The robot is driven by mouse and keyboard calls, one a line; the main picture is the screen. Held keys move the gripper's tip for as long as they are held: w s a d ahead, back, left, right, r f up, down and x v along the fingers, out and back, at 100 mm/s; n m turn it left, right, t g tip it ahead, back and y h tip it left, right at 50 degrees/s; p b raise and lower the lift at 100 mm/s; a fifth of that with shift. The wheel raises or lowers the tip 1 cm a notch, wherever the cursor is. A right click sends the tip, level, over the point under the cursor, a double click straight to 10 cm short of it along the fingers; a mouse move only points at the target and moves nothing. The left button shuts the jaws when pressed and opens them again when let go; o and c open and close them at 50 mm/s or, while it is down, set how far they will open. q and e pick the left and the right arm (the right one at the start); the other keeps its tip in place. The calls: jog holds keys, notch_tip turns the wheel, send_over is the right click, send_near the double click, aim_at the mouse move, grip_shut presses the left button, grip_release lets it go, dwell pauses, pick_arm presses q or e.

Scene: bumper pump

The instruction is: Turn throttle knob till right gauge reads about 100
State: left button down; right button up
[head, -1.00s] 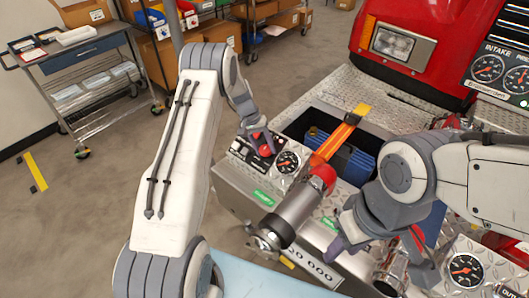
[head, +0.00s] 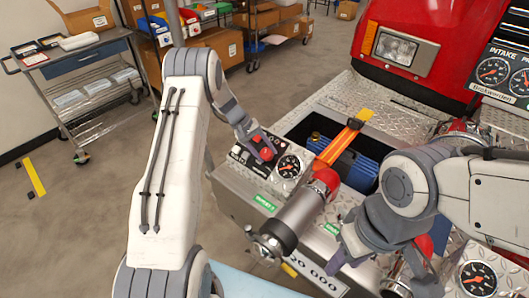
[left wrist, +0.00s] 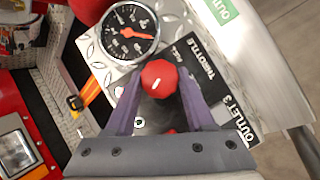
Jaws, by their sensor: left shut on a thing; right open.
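The red throttle knob (head: 266,154) is on the black control panel beside a small round gauge (head: 290,167). In the left wrist view the knob (left wrist: 158,79) sits between the purple fingers of my left gripper (left wrist: 155,92), which is shut on it, next to the THROTTLE label. The small gauge (left wrist: 131,34) has a red-orange needle. My left gripper (head: 258,148) also shows in the head view. On the red truck panel are the INTAKE gauge (head: 492,71) and the right gauge (head: 521,83), cut by the picture edge; its reading is too small to tell. My right gripper (head: 340,259) is open and empty.
A metal outlet pipe (head: 290,222) with a red collar stands in front of the panel. Another gauge (head: 478,278) is at lower right. A cart (head: 75,65) stands at far left.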

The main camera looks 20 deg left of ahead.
pick_arm(q)
jog(key=shift+a, duration=0.1)
jog(key=shift+c, duration=1.4)
grip_release()
jog(key=shift+r, duration=0.1)
jog(key=b+v, duration=0.2)
jog(key=v, duration=0.8)
jog(key=shift+r, duration=0.15)
jog(key=shift+s, duration=0.1)
